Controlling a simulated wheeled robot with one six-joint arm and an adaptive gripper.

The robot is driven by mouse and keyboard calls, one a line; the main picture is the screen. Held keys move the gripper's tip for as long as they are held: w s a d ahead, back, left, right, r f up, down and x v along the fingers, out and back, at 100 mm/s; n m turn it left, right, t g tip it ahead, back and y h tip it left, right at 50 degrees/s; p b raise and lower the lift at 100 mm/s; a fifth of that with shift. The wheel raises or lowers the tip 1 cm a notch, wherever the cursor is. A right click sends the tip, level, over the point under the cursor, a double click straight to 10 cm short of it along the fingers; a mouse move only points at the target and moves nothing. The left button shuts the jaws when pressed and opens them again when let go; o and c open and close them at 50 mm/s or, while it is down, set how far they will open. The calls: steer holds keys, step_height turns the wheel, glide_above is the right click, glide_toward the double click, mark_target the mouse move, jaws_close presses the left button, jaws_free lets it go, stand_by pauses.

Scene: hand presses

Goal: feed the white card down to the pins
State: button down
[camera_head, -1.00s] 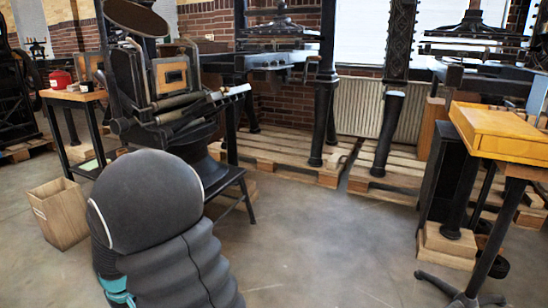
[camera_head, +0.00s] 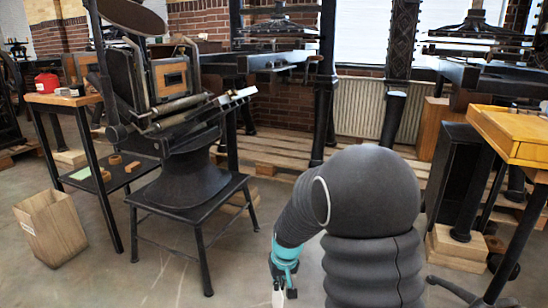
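My gripper (camera_head: 283,291) is at the bottom edge, below the teal wrist of my arm. A small white piece, apparently the white card (camera_head: 279,298), shows between its dark fingers; the rest is cut off by the frame. The hand press (camera_head: 190,160) stands to the left on a black stand, farther back than my gripper. Its dark upright plate with a wooden block (camera_head: 172,78) faces the room, with rollers below it. A pale slanted surface (camera_head: 236,98) sticks out to the right. The pins are too small to make out. The gripper is well apart from the press.
A side table (camera_head: 62,99) with a red can (camera_head: 47,83) stands left of the press. A yellow wooden case (camera_head: 515,130) on a stand is at right. Floor between press stand and my arm is clear.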

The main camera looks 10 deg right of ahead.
steer(key=w+d+r+m+t+y+p, duration=0.1)
steer(key=w+d+r+m+p, duration=0.2)
steer(key=r, duration=0.8)
steer(key=w+d+r+m+t+y+p, duration=0.1)
steer(key=w+d+r+m+p, duration=0.3)
steer(key=r, duration=0.6)
steer(key=w+d+r+t+y+p, duration=0.1)
steer(key=w+r+p, duration=0.1)
steer(key=w+r, duration=0.65)
steer(key=s+a+r+t+y, duration=0.1)
steer(key=a+r+t+y, duration=0.1)
steer(key=r, duration=1.2)
steer(key=s+a+r+m+t+y+p, duration=0.1)
steer(key=a+r, duration=0.4)
steer(key=r, duration=0.9)
steer(key=shift+a+m+t+y, duration=0.3)
steer(key=shift+t+y, duration=0.3)
steer(key=shift+y, duration=0.2)
